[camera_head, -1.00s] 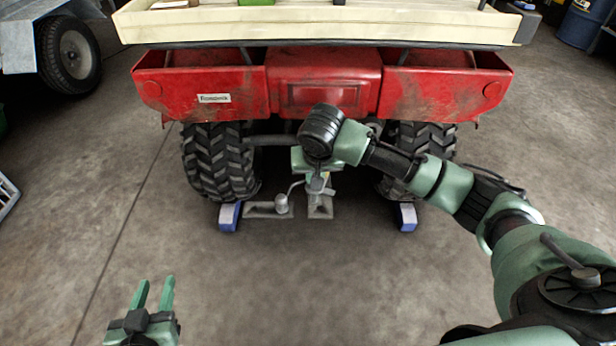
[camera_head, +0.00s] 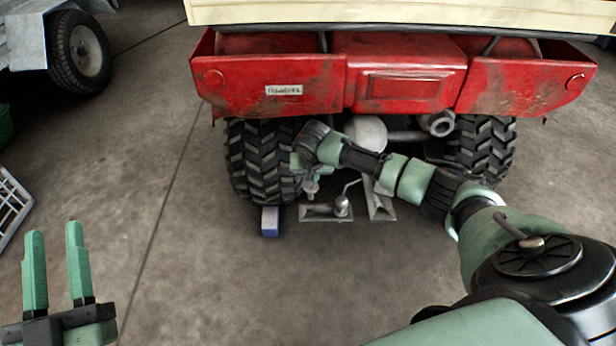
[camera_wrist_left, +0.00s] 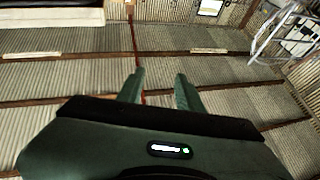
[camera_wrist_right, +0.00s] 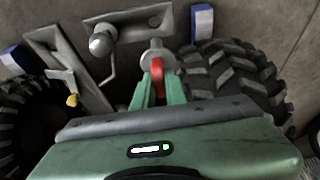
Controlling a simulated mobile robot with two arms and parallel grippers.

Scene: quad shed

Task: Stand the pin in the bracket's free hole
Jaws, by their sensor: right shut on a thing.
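My right gripper (camera_wrist_right: 157,92) is shut on the pin (camera_wrist_right: 158,58), which has a red part between the fingers and a grey round end beyond them. In the head view the pin's grey end (camera_head: 311,187) hangs below my right gripper (camera_head: 304,168), left of the ball and in front of the left tyre. A grey bracket plate (camera_head: 314,213) with a ball (camera_head: 342,205) and a bent rod lies low behind the vehicle; it also shows in the right wrist view (camera_wrist_right: 128,32). My left gripper (camera_head: 58,275) is open and empty.
A grey channel piece (camera_head: 380,207) lies right of the ball. The red vehicle rear (camera_head: 405,85) overhangs the area, with treaded tyres (camera_head: 262,160) either side. A blue and white block (camera_head: 270,221) sits by the left tyre. The concrete floor in front is clear.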

